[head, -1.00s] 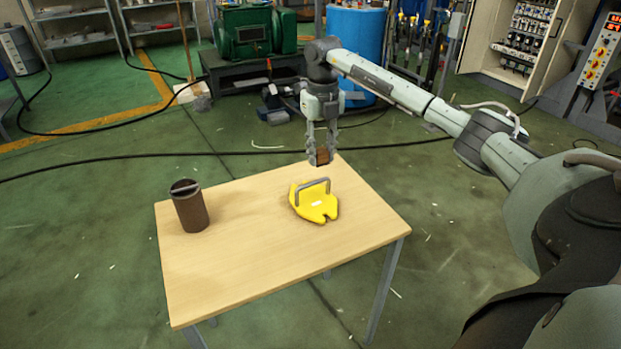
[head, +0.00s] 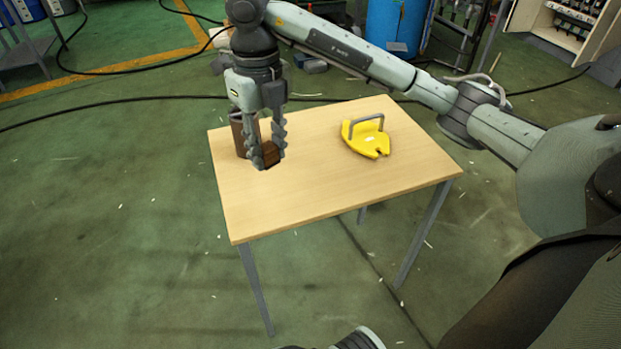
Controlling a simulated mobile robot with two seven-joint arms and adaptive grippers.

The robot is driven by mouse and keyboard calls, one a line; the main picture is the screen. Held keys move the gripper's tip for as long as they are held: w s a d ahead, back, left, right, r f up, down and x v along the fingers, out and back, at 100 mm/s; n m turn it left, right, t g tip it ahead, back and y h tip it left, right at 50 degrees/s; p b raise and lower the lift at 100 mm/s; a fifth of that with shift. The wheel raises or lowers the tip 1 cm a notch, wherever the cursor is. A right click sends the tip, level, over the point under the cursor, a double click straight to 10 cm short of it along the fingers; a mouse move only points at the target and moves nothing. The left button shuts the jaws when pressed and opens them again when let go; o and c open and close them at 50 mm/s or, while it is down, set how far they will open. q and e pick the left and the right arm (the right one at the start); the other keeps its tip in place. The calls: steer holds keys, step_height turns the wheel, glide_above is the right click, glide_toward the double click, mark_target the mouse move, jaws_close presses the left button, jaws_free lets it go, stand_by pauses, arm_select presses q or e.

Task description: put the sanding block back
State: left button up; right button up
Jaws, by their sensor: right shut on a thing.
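The sanding block (head: 269,155), a small brown block, is between the fingers of my right gripper (head: 268,150), which is shut on it. The gripper points down over the left part of the wooden table (head: 300,205). I cannot tell whether the block touches the tabletop. A dark brown cylinder (head: 239,136) stands on the table just behind and left of the gripper, partly hidden by it. My left gripper is not in view.
A yellow piece with a grey handle (head: 367,138) lies on the right half of the table. The front of the tabletop is clear. A black cable (head: 130,98) runs across the green floor behind the table. A blue barrel (head: 396,25) stands at the back.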

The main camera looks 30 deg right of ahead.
glide_above(317, 178)
step_height(317, 178, down, 7)
steer(key=shift+a+r, duration=0.15)
steer(key=shift+r, duration=0.05)
steer(key=shift+d+f, duration=0.15)
steer(key=shift+d, duration=0.05)
step_height(317, 178, down, 4)
steer(key=shift+r, duration=0.1)
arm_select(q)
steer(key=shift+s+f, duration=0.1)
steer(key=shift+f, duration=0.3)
arm_select(e)
steer(key=shift+f, duration=0.25)
steer(key=o, duration=1)
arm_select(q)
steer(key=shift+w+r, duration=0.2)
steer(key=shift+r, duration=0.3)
